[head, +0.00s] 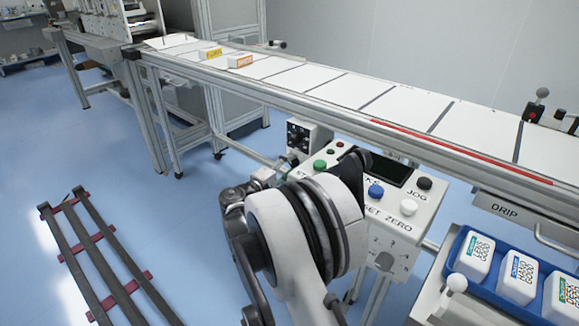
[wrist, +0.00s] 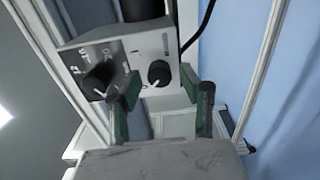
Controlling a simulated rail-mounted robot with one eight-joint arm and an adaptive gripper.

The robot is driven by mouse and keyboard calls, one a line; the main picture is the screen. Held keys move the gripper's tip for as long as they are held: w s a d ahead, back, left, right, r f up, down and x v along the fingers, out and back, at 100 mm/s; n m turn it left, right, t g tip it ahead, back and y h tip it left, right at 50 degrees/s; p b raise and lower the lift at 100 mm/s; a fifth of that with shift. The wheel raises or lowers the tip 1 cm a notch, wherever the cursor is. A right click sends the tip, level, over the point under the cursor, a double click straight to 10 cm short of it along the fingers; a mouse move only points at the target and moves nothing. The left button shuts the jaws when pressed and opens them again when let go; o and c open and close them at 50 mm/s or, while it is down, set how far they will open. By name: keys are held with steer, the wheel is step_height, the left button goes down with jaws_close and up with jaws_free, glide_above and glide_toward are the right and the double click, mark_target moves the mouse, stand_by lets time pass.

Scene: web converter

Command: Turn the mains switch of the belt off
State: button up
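A small grey switch box (wrist: 118,62) with two black rotary knobs is mounted under the belt; it also shows in the head view (head: 299,136). The larger knob (wrist: 98,78) is at the left of its face, and the smaller knob (wrist: 159,73) is at the right. A white mark on the smaller knob points down-left. The lettering is too blurred to tell which is the mains switch. My gripper (wrist: 160,95) is open, its green-padded fingers either side of the smaller knob in the picture; contact cannot be told. In the head view my arm largely hides it.
The conveyor belt (head: 400,107) carries two small boxes (head: 240,61). A control panel (head: 425,205) with coloured buttons stands right of my arm. A blue tray (head: 455,245) of white containers is at lower right. Dark rails (head: 100,255) lie on the open floor at left.

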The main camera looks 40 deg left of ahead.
steer(key=s, duration=1.2)
steer(key=shift+a, duration=0.15)
stand_by(0.4)
